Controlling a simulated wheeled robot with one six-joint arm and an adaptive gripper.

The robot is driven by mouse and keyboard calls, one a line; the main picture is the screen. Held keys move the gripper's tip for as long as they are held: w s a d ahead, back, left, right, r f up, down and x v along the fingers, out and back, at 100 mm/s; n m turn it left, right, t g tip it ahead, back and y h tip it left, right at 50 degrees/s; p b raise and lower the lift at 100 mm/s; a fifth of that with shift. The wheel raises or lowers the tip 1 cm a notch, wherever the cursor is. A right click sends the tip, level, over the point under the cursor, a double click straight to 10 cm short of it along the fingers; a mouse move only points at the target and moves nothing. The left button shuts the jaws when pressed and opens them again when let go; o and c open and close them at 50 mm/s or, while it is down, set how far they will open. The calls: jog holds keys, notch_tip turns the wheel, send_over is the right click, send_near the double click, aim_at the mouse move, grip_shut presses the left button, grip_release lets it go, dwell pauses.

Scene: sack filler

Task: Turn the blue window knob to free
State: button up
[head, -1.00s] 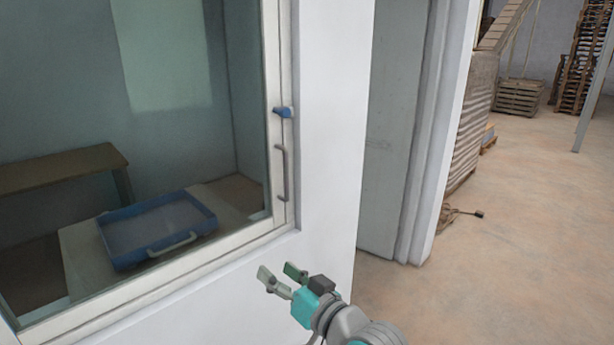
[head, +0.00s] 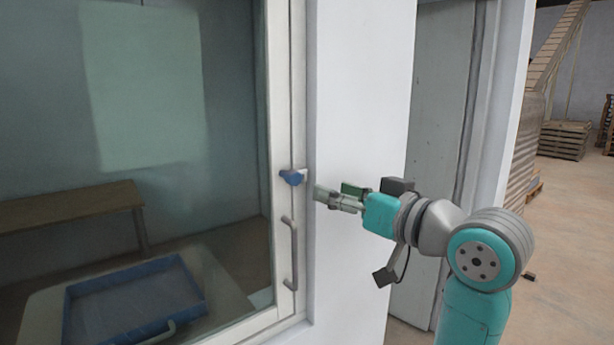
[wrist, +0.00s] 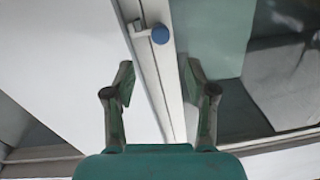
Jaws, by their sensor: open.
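The blue window knob (head: 293,177) sits on the right-hand frame of the window in the head view, above a grey pull handle (head: 291,254). In the wrist view the knob (wrist: 160,34) shows as a round blue cap beside a pale lever piece on the white frame. My gripper (head: 330,194) is open and empty, a short way to the right of the knob and slightly lower, apart from it. In the wrist view my gripper (wrist: 160,82) has its fingers spread on either side of the frame, with the knob ahead, beyond the fingertips.
The window glass (head: 150,90) fills the left. Behind it are a blue tray (head: 187,290) and a brown bench (head: 70,208). A white wall (head: 362,100) stands right of the frame, then a grey door (head: 440,90). Open floor lies at the far right.

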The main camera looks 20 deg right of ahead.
aim_at(297, 179)
jog(key=x, duration=1)
jog(key=shift+w, duration=0.2)
grip_shut()
